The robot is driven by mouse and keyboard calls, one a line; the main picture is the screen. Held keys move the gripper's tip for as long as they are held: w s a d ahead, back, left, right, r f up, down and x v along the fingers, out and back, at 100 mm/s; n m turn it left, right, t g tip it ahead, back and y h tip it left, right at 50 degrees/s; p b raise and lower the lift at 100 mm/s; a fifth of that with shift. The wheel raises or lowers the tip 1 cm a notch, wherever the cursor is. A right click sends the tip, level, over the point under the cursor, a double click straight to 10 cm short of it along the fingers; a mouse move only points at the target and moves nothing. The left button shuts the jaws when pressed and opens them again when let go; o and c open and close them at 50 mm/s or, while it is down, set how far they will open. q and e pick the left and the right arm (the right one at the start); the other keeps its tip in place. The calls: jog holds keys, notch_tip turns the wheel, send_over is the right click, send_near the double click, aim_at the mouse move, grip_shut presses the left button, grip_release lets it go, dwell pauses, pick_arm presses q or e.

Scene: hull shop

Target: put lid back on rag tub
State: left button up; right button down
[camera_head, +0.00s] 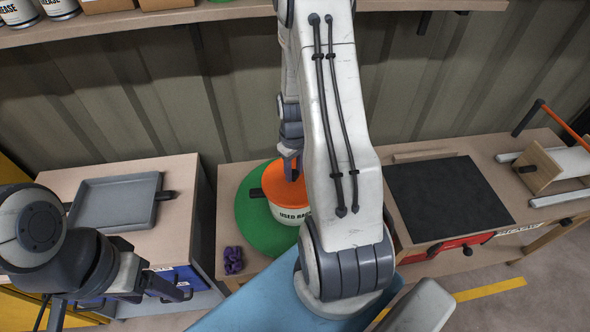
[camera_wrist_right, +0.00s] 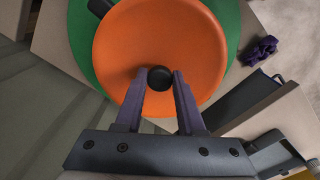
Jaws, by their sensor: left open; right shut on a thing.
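The rag tub (camera_head: 288,214) is white with a "USED RAGS" label and a black side handle. It stands on a round green mat (camera_head: 246,222). The orange lid (camera_head: 271,180) is over the tub's top and looks level; I cannot tell whether it is fully seated. In the right wrist view the lid (camera_wrist_right: 160,35) covers the tub. My right gripper (camera_head: 291,172) is shut on the lid's black knob (camera_wrist_right: 160,78), with a finger on each side. My right arm hides the lid's right side in the head view. My left gripper (camera_head: 118,300) is open and empty at the lower left.
A crumpled purple rag (camera_head: 233,260) lies on the bench in front of the mat. A grey tray (camera_head: 115,202) is on the left bench. A black mat (camera_head: 450,197) and a wooden rack (camera_head: 553,167) are on the right. A shelf with cans (camera_head: 60,8) runs above.

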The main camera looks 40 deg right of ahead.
dwell(0.4)
grip_release()
dwell(0.4)
jog(key=shift+r+p, duration=3.1)
jog(key=shift+r, duration=0.35)
grip_shut()
jog(key=shift+f, duration=0.1)
